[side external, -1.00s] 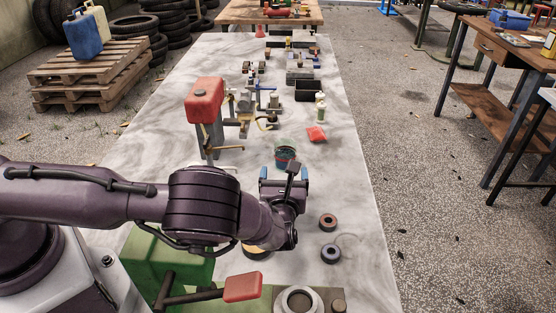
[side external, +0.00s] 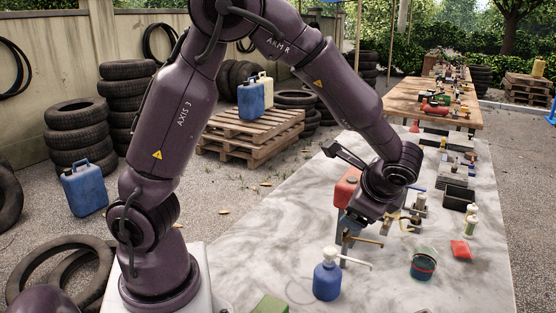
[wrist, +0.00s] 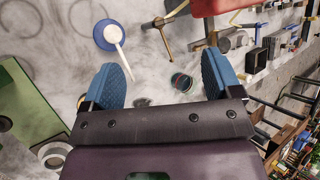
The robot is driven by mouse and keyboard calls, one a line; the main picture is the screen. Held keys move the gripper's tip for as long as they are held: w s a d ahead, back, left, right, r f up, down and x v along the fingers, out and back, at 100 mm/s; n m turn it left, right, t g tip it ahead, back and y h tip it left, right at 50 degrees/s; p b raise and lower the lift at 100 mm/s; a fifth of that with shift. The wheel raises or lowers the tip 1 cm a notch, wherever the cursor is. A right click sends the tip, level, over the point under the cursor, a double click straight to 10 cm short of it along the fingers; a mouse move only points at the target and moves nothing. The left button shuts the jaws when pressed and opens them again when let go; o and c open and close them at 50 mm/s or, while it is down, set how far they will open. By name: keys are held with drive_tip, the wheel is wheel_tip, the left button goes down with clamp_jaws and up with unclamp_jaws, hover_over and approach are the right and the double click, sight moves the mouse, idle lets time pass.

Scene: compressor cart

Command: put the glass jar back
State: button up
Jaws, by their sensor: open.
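The glass jar (side external: 423,265) stands upright on the marble-topped table, right of my gripper in the side view. It looks clear and greenish at the top, with dark contents and a red band. In the wrist view the jar (wrist: 181,82) shows small between my two fingers, well beyond them and not touched. My gripper (wrist: 165,75) is open and empty, with blue pads on both fingers. In the side view my gripper (side external: 352,224) is raised beside the red tank (side external: 345,188), and its fingers are partly hidden.
A blue pump bottle (side external: 327,280) with a white spout stands left of the jar. A red packet (side external: 461,249) and small bottles (side external: 471,221) are to the jar's right. A dark bin (side external: 458,197) stands farther back. Bare marble lies in front of the jar.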

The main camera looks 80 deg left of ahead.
drive_tip(key=s+d+r+n+t+h, duration=0.2)
drive_tip(key=s+r+n+h, duration=0.2)
drive_tip(key=s+r, duration=0.2)
drive_tip(key=s+d+r+n+t+h, duration=0.2)
drive_tip(key=s+r+n+h, duration=0.2)
drive_tip(key=s, duration=0.7)
drive_tip(key=shift+r+n+t, duration=0.4)
drive_tip(key=shift+r, duration=0.65)
drive_tip(key=shift+s, duration=0.1)
